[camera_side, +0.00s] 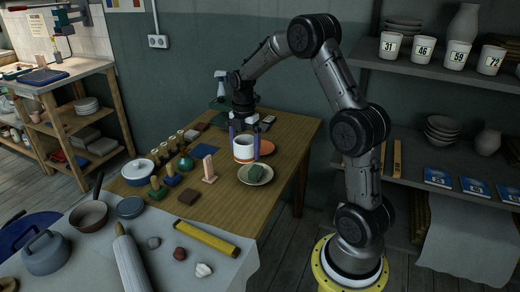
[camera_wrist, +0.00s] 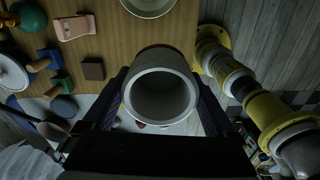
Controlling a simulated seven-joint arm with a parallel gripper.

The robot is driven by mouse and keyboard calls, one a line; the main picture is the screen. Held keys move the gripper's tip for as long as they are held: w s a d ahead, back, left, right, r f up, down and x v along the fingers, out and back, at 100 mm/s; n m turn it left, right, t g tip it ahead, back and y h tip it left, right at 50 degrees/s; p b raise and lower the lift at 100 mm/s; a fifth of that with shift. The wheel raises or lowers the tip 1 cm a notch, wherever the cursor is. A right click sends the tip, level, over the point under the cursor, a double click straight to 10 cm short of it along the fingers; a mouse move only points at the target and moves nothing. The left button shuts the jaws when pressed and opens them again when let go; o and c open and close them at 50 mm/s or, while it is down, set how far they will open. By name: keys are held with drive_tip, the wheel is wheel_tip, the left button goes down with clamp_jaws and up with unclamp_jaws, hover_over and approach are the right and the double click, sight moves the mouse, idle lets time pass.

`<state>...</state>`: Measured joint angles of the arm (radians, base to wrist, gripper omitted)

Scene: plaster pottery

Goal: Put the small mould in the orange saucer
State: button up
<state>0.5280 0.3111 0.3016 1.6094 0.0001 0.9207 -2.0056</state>
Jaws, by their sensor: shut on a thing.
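The small mould (camera_side: 243,148) is a white, hollow, round cup shape with an orange-brown band at its foot. My gripper (camera_side: 245,146) points down and is shut on it, one finger on each side. In the wrist view the mould (camera_wrist: 161,97) is seen from above, its open mouth between the fingers of my gripper (camera_wrist: 161,100). The orange saucer (camera_side: 268,146) lies on the wooden table just right of and behind the mould in the side view, partly hidden by a finger. I cannot make it out in the wrist view. The gap under the mould is hard to judge.
A pale bowl (camera_side: 246,174) with a green piece stands in front of the mould. A pinkish upright tool (camera_side: 209,169), a brown block (camera_side: 188,196) and several handled stamps are to the left. The wooden table (camera_side: 222,205) has some bare room in front.

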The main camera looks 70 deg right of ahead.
drive_tip(key=d+m, duration=0.2)
drive_tip(key=d, duration=1)
drive_tip(key=m, duration=0.1)
approach(264, 154)
drive_tip(key=shift+s+a, duration=0.1)
drive_tip(key=shift+a, duration=0.05)
drive_tip(key=shift+d+f, duration=0.2)
drive_tip(key=shift+f, duration=1.6)
drive_tip(key=shift+f, duration=0.25)
drive_tip(key=shift+f, duration=0.35)
